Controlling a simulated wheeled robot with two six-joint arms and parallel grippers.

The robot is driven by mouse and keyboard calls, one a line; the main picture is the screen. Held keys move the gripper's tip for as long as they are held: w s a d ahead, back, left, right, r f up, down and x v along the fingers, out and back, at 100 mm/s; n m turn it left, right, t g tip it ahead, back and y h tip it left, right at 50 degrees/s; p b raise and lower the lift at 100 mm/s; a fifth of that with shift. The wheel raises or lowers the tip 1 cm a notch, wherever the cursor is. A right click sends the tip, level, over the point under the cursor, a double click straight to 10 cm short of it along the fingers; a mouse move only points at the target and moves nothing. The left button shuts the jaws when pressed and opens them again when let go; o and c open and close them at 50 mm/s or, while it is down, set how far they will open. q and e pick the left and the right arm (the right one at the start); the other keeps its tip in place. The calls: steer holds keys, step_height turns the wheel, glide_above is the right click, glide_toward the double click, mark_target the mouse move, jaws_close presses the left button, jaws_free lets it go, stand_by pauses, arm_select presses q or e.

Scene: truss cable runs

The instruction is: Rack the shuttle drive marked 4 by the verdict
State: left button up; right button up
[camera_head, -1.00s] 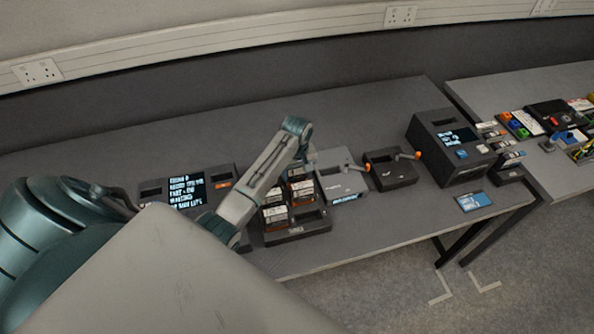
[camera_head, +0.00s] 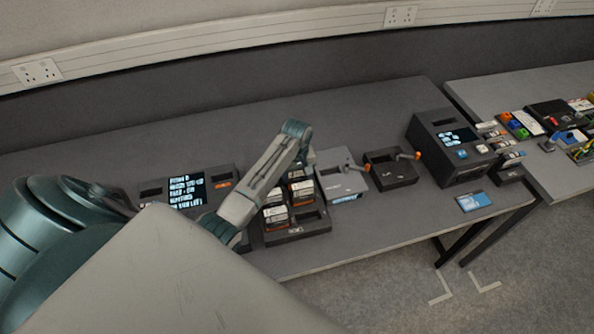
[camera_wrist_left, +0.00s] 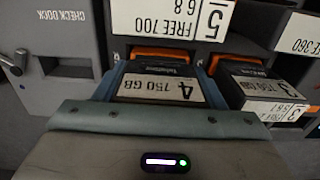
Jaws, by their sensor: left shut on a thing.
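The drive marked 4 (camera_wrist_left: 165,90), labelled 750 GB, is dark with an orange end and shows upside down in the left wrist view. My left gripper (camera_wrist_left: 161,74) is shut on it, with a blue-grey finger on each side. A drive marked 3 (camera_wrist_left: 254,92) stands close beside it. I cannot tell whether drive 4 is seated or slightly raised. In the head view, my left arm hides the gripper and part of the dark drive rack (camera_head: 297,236). My right gripper is not in view.
A black lever unit (camera_head: 392,170), a box with a screen (camera_head: 432,140) and a blue card (camera_head: 473,201) stand right; a screen panel (camera_head: 187,190) stands left.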

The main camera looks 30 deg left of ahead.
arm_select(q)
steer(key=shift+f, duration=0.35)
steer(key=o, duration=1.5)
steer(key=shift+r, duration=3.8)
steer(key=shift+f, duration=0.1)
